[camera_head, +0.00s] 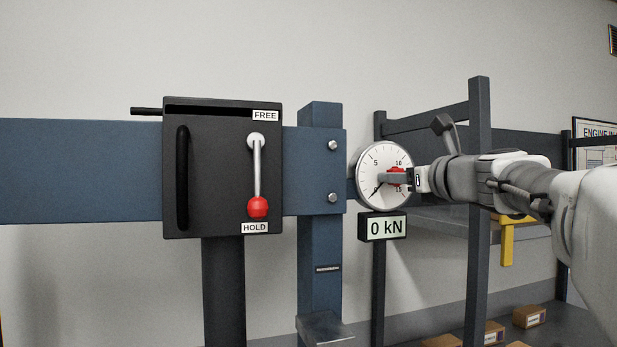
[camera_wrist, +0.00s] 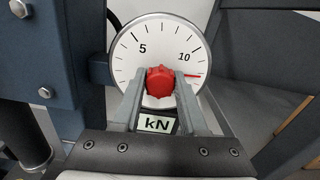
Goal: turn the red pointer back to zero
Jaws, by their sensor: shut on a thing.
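The round white dial gauge (camera_head: 370,160) hangs right of the blue post; it also fills the top of the wrist view (camera_wrist: 150,35). Its black needle (camera_head: 377,190) points lower left, near the 0 mark. My gripper (camera_head: 398,178) faces the dial from the right, shut on the red knob (camera_wrist: 160,82) at the dial's centre, one finger on each side. The thin red pointer (camera_wrist: 194,75) reaches right from the knob, just past the 10 mark. My fingers hide the lower part of the dial in the wrist view.
A display (camera_head: 382,227) reading 0 kN sits just below the dial. To the left, a black panel (camera_head: 215,180) carries a red-tipped lever (camera_head: 257,175) pointing down at HOLD. A dark rack post (camera_head: 479,220) stands close to my arm.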

